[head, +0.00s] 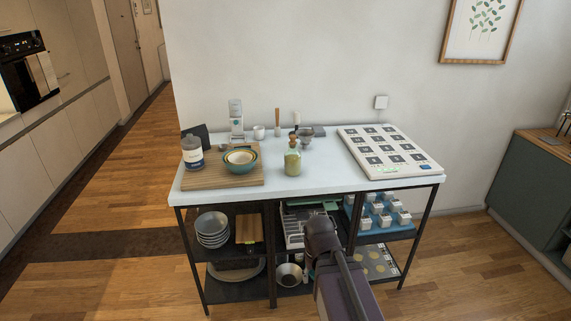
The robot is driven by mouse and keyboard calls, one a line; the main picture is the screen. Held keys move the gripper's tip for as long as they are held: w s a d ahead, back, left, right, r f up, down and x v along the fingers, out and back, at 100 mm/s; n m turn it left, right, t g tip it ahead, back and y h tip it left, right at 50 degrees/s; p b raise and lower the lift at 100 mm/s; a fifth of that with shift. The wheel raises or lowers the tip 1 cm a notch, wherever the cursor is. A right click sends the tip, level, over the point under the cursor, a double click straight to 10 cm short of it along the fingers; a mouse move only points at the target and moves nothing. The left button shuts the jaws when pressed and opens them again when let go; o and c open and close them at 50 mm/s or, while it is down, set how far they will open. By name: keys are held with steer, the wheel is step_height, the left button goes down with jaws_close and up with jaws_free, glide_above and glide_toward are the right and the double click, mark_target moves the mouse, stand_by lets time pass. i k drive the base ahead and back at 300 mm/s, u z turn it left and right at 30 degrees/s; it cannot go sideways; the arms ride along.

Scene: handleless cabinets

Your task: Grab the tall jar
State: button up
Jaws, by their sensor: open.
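A glass jar (292,162) with greenish-yellow contents and a cork-like top stands upright near the front middle of the light tabletop. A second, wider jar (192,155) with a dark blue label and a grey lid stands on the wooden board at the left. My arm rises from the bottom of the view in front of the table, below the tabletop and apart from both jars. I cannot make out my gripper's fingers.
The table (330,183) also carries a wooden board (215,178), stacked bowls (239,158), a white dispenser (236,120), small cups, and a white panel with dark squares (388,150). Shelves below hold dishes and blue-and-white items. Tabletop beside the glass jar is clear.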

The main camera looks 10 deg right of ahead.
mark_target(291, 157)
steer(key=z, duration=0.1)
steer(key=i, duration=0.95)
steer(key=u, duration=0.05)
